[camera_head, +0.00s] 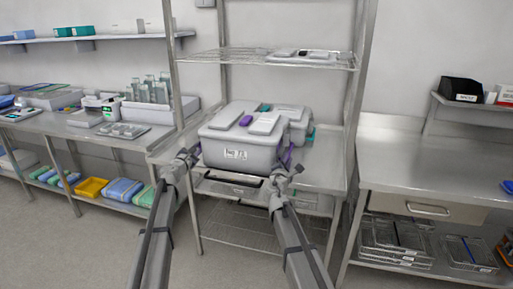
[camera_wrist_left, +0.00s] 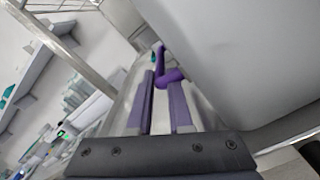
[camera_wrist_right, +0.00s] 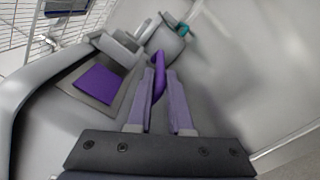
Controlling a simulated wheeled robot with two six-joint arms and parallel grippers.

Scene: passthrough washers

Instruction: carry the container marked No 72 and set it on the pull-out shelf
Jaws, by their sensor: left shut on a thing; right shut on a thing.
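A grey lidded container (camera_head: 238,150) with a white front label (camera_head: 236,154) sits in the middle of the head view; the label's number is too small to read surely. My left gripper (camera_head: 192,155) is at its left side, shut on a purple handle, which shows at the fingertips in the left wrist view (camera_wrist_left: 169,78). My right gripper (camera_head: 285,172) is at its right side, shut on the other purple handle (camera_wrist_right: 158,75). The container looks level, in front of a wire rack; whether its underside touches anything is hidden. I cannot surely make out the pull-out shelf.
A second grey container (camera_head: 298,122) with teal handles stands close behind. Rack posts flank both, with a wire shelf (camera_head: 265,57) above. A steel bench (camera_head: 435,160) is at right, a cluttered bench (camera_head: 70,127) at left. Floor (camera_head: 90,245) at front left is clear.

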